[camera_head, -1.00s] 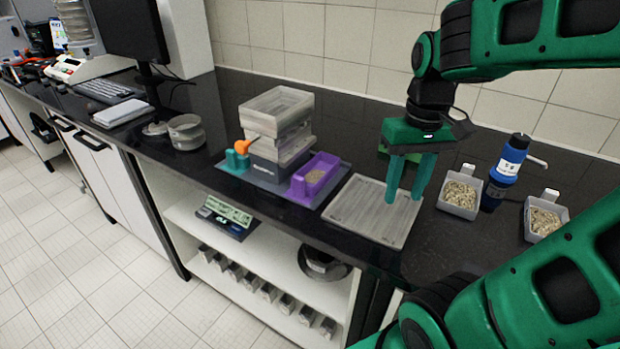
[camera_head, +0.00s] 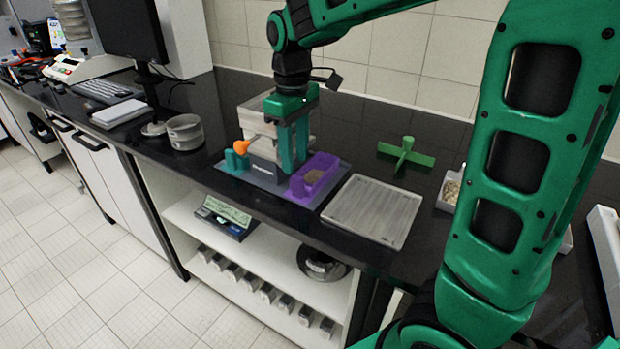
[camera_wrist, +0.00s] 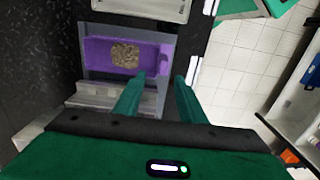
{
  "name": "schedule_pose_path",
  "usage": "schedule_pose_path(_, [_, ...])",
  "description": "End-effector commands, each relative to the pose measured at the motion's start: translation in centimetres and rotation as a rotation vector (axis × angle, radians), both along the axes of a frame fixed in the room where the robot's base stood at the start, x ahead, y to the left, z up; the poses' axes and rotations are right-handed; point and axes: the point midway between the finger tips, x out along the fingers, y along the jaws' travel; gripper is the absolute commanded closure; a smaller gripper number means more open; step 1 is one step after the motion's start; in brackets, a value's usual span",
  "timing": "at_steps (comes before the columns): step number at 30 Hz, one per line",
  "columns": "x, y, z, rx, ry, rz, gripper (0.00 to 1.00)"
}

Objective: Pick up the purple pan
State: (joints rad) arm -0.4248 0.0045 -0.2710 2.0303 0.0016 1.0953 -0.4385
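The purple pan (camera_head: 312,178) sits on the right end of the grey base plate (camera_head: 262,184), beside the sieve shaker (camera_head: 246,118), with a small heap of brown grain in it. In the wrist view the purple pan (camera_wrist: 101,57) lies ahead of my fingertips, left of centre. My gripper (camera_head: 292,168) points down in front of the shaker, just left of the pan. In the wrist view my gripper (camera_wrist: 161,82) shows its two fingers apart with nothing between them. My fingers hide part of the shaker.
A grey tray (camera_head: 374,209) lies right of the pan, and a green cross-shaped piece (camera_head: 405,155) stands behind it. An orange knob (camera_head: 241,147) and a teal piece (camera_head: 236,161) are at the shaker's left. A round metal sieve (camera_head: 185,131) stands further left.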

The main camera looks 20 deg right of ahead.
Motion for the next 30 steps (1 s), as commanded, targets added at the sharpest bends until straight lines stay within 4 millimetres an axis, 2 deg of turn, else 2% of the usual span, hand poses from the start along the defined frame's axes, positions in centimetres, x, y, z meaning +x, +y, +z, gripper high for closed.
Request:
schedule_pose_path(8, [-0.2,-0.1,-2.0,0.0,0.001,-0.001,0.63])
schedule_pose_path(18, [-0.9,-0.2,-6.2,-0.001,0.001,-0.001,0.63])
schedule_pose_path(27, [-0.9,-0.2,-6.7,0.0,0.0,-0.002,0.63])
schedule_pose_path(28, [-0.9,-0.2,-6.7,0.001,-0.001,-0.002,0.66])
schedule_pose_path(30, [-0.8,-0.2,-6.7,0.001,-0.001,-0.002,0.82])
